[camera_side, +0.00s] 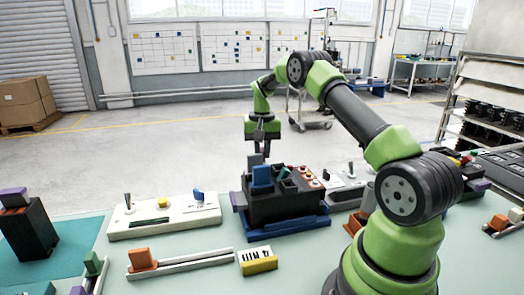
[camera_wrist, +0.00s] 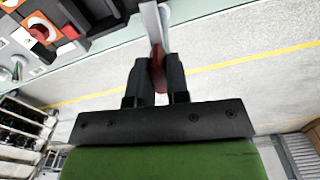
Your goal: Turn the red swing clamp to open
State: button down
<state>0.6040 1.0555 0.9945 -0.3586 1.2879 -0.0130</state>
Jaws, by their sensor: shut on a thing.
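The red swing clamp (camera_wrist: 159,78) shows in the wrist view as a narrow red piece between the two dark fingers of my gripper (camera_wrist: 157,62). The fingers are shut on it. A pale grey bar (camera_wrist: 153,20) runs from the clamp toward the top of the wrist view. In the side view my gripper (camera_side: 260,148) points down at the far side of the dark breaker fixture (camera_side: 285,207), which sits on a blue base. The red clamp itself is hidden in the side view.
The fixture carries a blue block (camera_side: 262,176), a green lever (camera_side: 283,169) and red buttons. A white switch panel (camera_side: 160,222) stands to its left. An orange slider (camera_side: 142,258) on a rail and a yellow-edged block (camera_side: 259,265) lie in front.

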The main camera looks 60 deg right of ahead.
aim_at(262, 149)
jog(key=m, duration=0.4)
jog(key=shift+m, duration=0.3)
jog(key=m, duration=0.3)
jog(key=shift+m, duration=0.3)
jog(key=m, duration=0.4)
jog(key=shift+d, duration=0.1)
jog(key=shift+m, duration=1.9)
jog(key=c, duration=1.1)
grip_release()
notch_tip(262, 149, up, 10)
jog(key=shift+r, duration=0.1)
